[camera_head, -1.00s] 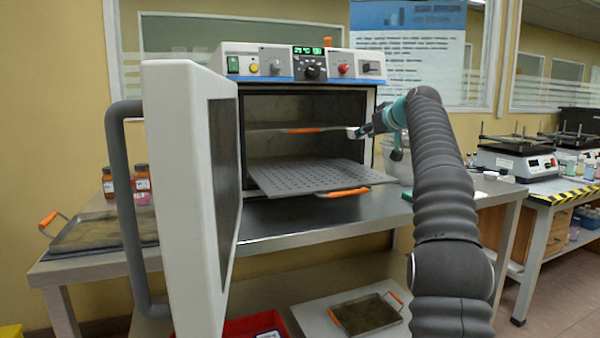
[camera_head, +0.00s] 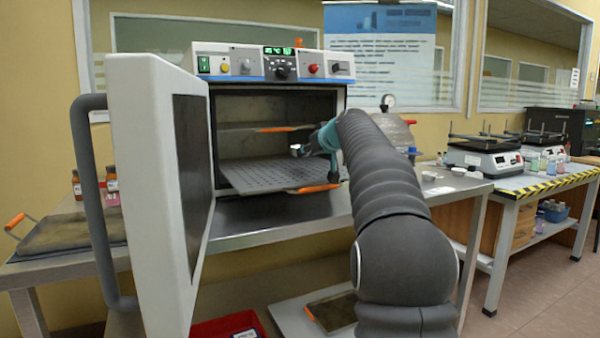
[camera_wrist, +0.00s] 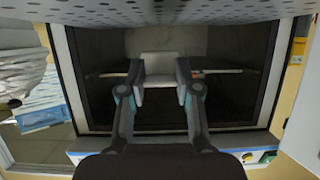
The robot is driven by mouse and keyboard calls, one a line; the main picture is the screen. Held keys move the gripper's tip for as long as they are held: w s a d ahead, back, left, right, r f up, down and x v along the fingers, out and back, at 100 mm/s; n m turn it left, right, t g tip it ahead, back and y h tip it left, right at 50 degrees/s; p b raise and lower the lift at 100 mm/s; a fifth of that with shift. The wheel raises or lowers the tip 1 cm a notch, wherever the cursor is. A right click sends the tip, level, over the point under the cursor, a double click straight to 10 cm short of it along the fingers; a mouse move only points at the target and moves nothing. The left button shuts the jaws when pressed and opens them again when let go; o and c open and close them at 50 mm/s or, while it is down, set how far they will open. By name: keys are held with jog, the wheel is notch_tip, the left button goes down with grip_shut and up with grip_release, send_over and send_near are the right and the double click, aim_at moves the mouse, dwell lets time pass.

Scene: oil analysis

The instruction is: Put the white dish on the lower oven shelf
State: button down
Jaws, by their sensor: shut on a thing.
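My gripper (camera_wrist: 158,82) is shut on the white dish (camera_wrist: 160,68), which sits between the fingertips in the wrist view. In the head view a small pale part of the dish (camera_head: 296,149) shows at the tip of my gripper (camera_head: 305,149), in front of the oven opening. The lower oven shelf (camera_head: 262,177) is a perforated grey plate, pulled partly out, with an orange handle. It fills the top of the wrist view (camera_wrist: 160,14), which looks upside down. The dish appears above the lower shelf, apart from it. My arm hides the opening's right side.
The upper shelf (camera_head: 240,129) with an orange handle sits inside the oven. The oven door (camera_head: 150,190) stands wide open at the left. A tray (camera_head: 70,232) lies on the table at left. A pot with a gauge (camera_head: 398,130) stands right of the oven.

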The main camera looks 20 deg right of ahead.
aim_at(307, 176)
jog(key=shift+a+f, duration=0.3)
jog(key=shift+f, duration=0.1)
notch_tip(307, 176, down, 4)
jog(key=b, duration=0.3)
jog(key=shift+r, duration=0.15)
jog(key=shift+f+b, duration=0.2)
jog(key=shift+b, duration=0.15)
jog(key=c, duration=0.8)
grip_release()
jog(key=shift+r, duration=0.2)
jog(key=shift+s+r, duration=0.1)
jog(key=shift+s, duration=0.1)
jog(key=b+v, duration=0.1)
jog(key=v, duration=1)
jog(key=shift+s, duration=0.3)
